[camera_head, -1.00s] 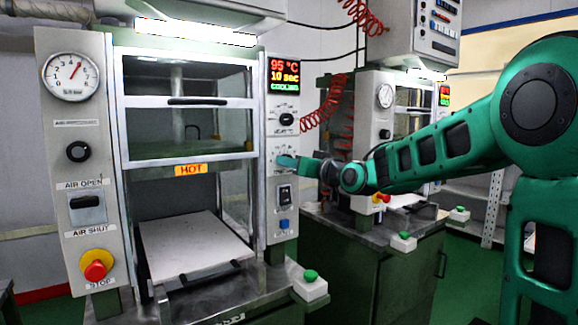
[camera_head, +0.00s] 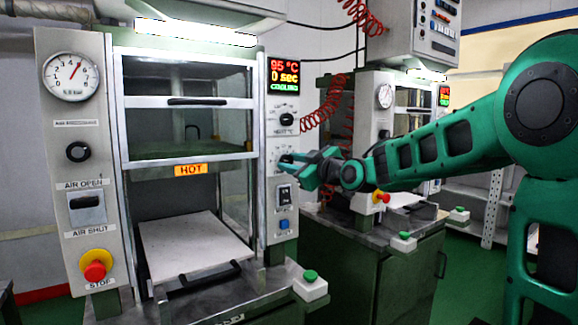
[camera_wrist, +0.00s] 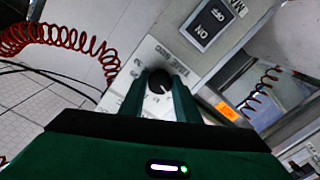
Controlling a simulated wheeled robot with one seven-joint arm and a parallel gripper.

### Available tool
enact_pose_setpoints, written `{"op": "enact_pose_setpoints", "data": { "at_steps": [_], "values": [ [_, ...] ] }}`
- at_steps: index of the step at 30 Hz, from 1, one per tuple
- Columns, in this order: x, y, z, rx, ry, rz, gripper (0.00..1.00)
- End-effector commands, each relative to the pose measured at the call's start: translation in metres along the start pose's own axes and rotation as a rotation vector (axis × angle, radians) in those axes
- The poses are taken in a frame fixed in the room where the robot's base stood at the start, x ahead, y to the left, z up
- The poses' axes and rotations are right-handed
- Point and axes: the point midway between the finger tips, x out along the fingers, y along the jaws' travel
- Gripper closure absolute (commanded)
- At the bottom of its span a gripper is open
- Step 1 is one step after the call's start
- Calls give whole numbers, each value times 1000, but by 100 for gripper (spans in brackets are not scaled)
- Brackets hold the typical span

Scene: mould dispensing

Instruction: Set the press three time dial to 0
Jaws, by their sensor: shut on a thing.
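The press's time dial, a round black knob (camera_wrist: 159,81), sits on a light panel marked TIME in the wrist view. My gripper (camera_wrist: 160,98) has one green finger on each side of the knob and is shut on it. In the head view my gripper (camera_head: 292,163) reaches from the right to the dial (camera_head: 285,159) on the press's right panel and partly hides it. The display (camera_head: 284,76) above reads 95 °C, 0 sec and COOLING.
The heat dial (camera_head: 286,119) is just above, with a black switch (camera_head: 284,195) and a blue button (camera_head: 284,224) below. A second press stands behind my arm.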

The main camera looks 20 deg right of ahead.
Motion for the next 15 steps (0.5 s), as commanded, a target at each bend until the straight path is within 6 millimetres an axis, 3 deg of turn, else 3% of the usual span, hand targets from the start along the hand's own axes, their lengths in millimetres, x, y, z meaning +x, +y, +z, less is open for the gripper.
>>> {"op": "enact_pose_setpoints", "data": {
  "at_steps": [15],
  "values": [
    [-1,1,2,-244,-12,1,93]
  ]
}}
